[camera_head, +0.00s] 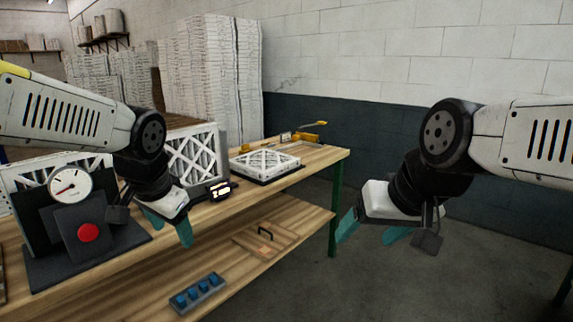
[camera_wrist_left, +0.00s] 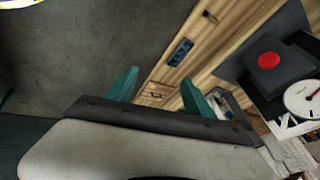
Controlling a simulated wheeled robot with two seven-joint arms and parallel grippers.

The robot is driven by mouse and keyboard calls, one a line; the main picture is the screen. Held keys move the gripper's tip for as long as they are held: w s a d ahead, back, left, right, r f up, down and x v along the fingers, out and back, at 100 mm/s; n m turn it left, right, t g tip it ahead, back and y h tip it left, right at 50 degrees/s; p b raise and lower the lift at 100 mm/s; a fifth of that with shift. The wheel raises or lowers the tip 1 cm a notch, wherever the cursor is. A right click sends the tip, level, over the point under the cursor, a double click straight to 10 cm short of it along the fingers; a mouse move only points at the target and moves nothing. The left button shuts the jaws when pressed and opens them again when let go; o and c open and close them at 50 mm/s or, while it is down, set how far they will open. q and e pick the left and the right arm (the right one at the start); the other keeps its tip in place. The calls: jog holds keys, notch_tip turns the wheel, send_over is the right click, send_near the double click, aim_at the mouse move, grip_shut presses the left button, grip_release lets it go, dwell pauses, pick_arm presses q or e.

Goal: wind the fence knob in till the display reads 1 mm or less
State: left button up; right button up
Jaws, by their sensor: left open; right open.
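A small black display (camera_head: 219,190) with lit digits stands at the front edge of the bench top, just right of my left gripper; its digits are too small to read. I cannot make out the fence knob; my left gripper and wrist cover part of the bench there. Boxed white filters (camera_head: 193,155) stand upright behind, against a grey plate (camera_head: 223,141). My left gripper (camera_head: 168,226) is open and empty in front of the bench edge, and its teal fingers show apart in the left wrist view (camera_wrist_left: 158,93). My right gripper (camera_head: 372,232) is open and empty over the floor, right of the bench.
A dark press with a round gauge (camera_head: 70,184) and red button (camera_head: 88,232) stands left of my left gripper. A flat filter (camera_head: 264,163) lies on the bench. The lower shelf holds a blue-knobbed block (camera_head: 198,293) and a handled wooden panel (camera_head: 262,240). Floor at right is clear.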

pick_arm(q)
jog(key=s+d+r+n+t+h, duration=0.1)
jog(key=s+d+r+n+h, duration=0.2)
jog(key=s+d, duration=0.3)
jog(key=d+n, duration=0.1)
jog(key=d, duration=0.2)
jog(key=shift+r, duration=0.2)
jog(key=shift+s, duration=0.1)
